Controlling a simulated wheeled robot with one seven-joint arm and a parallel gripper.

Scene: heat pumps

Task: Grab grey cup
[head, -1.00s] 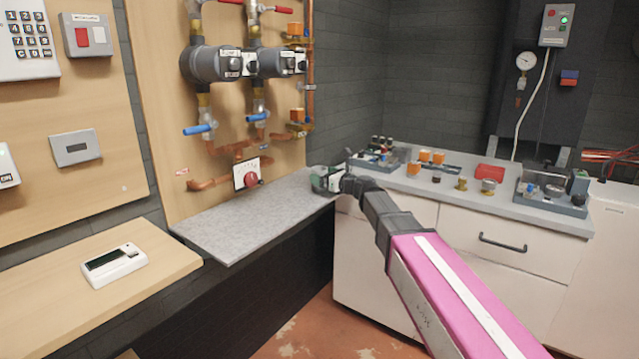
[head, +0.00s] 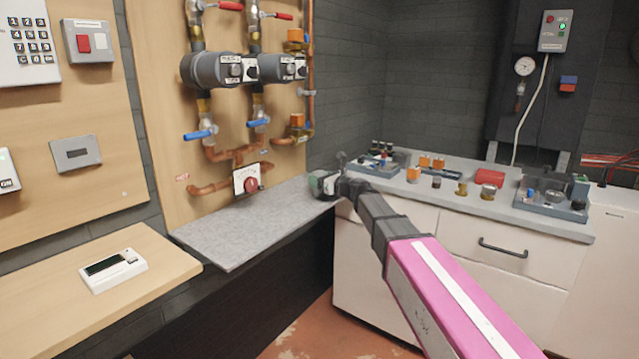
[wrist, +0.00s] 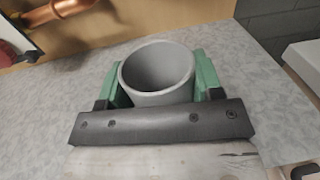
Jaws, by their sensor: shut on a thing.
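The grey cup (wrist: 157,96) is upright with its open mouth towards the wrist camera. My gripper (wrist: 158,84) is shut on it, with one green finger on each side of the cup. The speckled grey worktop lies behind and under the cup; whether the cup touches it I cannot tell. In the head view my gripper (head: 322,184) is at the far end of the grey worktop, by the corner of the white cabinet. The cup is mostly hidden there by my wrist.
The grey worktop (head: 235,233) is bare to the left of my gripper. Copper pipes and a red-knobbed valve (head: 249,180) are on the wooden panel behind it. The cabinet top to the right holds trays, a red box (head: 489,178) and several small brass and orange fittings.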

